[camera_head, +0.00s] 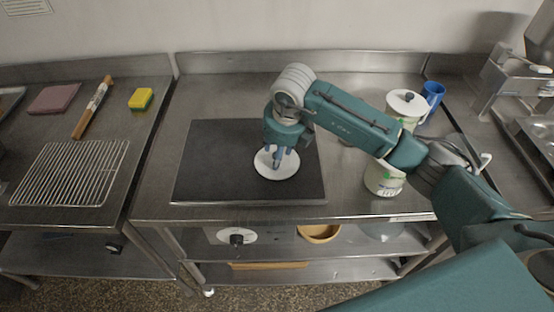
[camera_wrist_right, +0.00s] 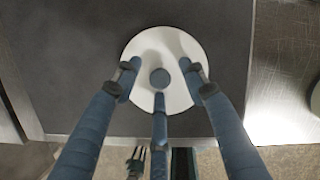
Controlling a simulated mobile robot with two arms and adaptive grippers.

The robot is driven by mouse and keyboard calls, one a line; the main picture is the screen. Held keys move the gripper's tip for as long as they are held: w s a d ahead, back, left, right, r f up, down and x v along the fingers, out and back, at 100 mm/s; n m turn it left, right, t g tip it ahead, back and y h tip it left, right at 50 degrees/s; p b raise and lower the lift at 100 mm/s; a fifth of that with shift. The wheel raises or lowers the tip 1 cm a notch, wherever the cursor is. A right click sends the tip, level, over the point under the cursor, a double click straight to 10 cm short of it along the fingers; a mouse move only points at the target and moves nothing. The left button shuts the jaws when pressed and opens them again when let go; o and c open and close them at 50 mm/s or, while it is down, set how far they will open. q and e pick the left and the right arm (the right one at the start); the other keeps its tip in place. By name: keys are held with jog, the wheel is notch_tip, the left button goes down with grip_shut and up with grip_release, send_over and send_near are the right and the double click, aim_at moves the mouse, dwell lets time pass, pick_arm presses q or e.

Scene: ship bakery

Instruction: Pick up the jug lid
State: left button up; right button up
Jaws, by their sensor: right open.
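The jug lid (camera_head: 287,168) is a white disc lying on the black mat (camera_head: 220,160) near its right front part. It also shows in the right wrist view (camera_wrist_right: 165,45), with a round dark knob at its centre. My right gripper (camera_head: 278,158) points down right over the lid. In the right wrist view its blue fingers (camera_wrist_right: 160,80) are spread around the knob, and none is seen closed on it. Whether the fingertips touch the lid, I cannot tell. My left gripper is not in view.
A white lidded jug (camera_head: 407,104) and a blue cup (camera_head: 432,97) stand at the back right, with a white container (camera_head: 384,178) partly behind my arm. A wire rack (camera_head: 70,172), a rolling pin (camera_head: 93,107) and a yellow sponge (camera_head: 141,99) lie on the left table.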

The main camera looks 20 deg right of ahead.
jog(key=shift+r, duration=0.1)
grip_shut()
jog(key=shift+r, duration=0.1)
